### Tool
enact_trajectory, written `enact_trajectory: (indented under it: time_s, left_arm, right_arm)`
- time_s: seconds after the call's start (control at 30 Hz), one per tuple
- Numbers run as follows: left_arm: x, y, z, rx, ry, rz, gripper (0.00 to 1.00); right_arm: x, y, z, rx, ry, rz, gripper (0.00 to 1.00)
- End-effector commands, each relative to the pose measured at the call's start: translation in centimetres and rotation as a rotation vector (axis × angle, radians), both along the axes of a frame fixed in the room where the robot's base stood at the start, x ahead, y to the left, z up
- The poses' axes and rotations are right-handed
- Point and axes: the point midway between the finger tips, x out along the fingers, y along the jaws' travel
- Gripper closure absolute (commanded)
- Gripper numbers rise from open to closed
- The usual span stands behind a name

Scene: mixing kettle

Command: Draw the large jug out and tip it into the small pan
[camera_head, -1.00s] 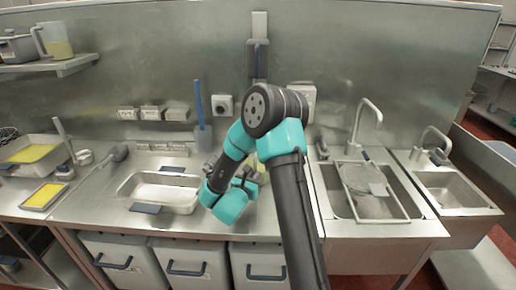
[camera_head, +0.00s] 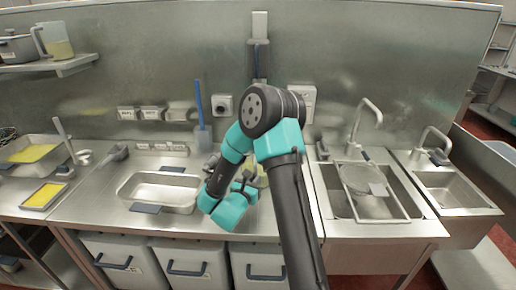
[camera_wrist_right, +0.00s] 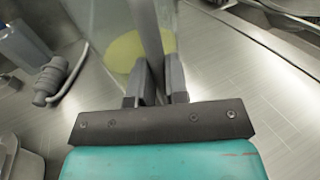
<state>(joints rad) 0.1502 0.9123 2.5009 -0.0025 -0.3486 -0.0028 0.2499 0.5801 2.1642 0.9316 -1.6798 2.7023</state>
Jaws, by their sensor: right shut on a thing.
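My right gripper (camera_wrist_right: 160,82) is shut on the upright handle of a clear jug (camera_wrist_right: 108,28) holding yellow liquid in the right wrist view. In the head view my right gripper (camera_head: 246,181) is over the middle counter, and the jug (camera_head: 263,178) is mostly hidden behind my arm. I cannot tell whether the jug touches the counter. A shallow steel pan (camera_head: 130,187), empty, sits on the counter left of the gripper. A smaller pan (camera_head: 44,195) with yellow contents lies farther left. My left gripper is not in view.
Another jug (camera_head: 57,48) and a pot (camera_head: 17,48) stand on the wall shelf. A blue-handled scraper (camera_head: 201,115) stands at the back wall. A sink (camera_head: 345,205) with a sieve (camera_head: 362,178) is at right. Lidded bins (camera_head: 187,265) are below the counter.

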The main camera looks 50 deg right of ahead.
Motion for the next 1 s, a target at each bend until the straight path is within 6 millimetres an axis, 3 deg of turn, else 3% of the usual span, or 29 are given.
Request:
enact_trajectory:
  time_s: [0.47,0.5,0.7,0.8,0.93,1.0]
  left_arm:
    - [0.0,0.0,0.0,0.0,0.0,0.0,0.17]
    - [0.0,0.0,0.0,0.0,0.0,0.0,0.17]
    - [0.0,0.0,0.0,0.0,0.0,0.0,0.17]
    - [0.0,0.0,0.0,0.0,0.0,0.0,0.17]
    - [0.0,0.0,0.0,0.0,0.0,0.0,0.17]
    - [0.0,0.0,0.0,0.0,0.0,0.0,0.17]
  right_arm:
    - [0.02,0.01,-0.05,0.001,0.001,0.001,1.0]
    - [0.02,0.01,-0.05,0.001,0.001,0.001,0.83]
    - [0.01,0.0,-0.06,0.0,0.002,0.001,0.64]
    - [0.01,0.01,-0.07,0.0,0.002,0.001,0.55]
    - [0.01,0.01,-0.07,0.001,0.002,0.001,0.55]
    - [-0.03,0.03,-0.2,0.003,0.006,0.001,0.51]
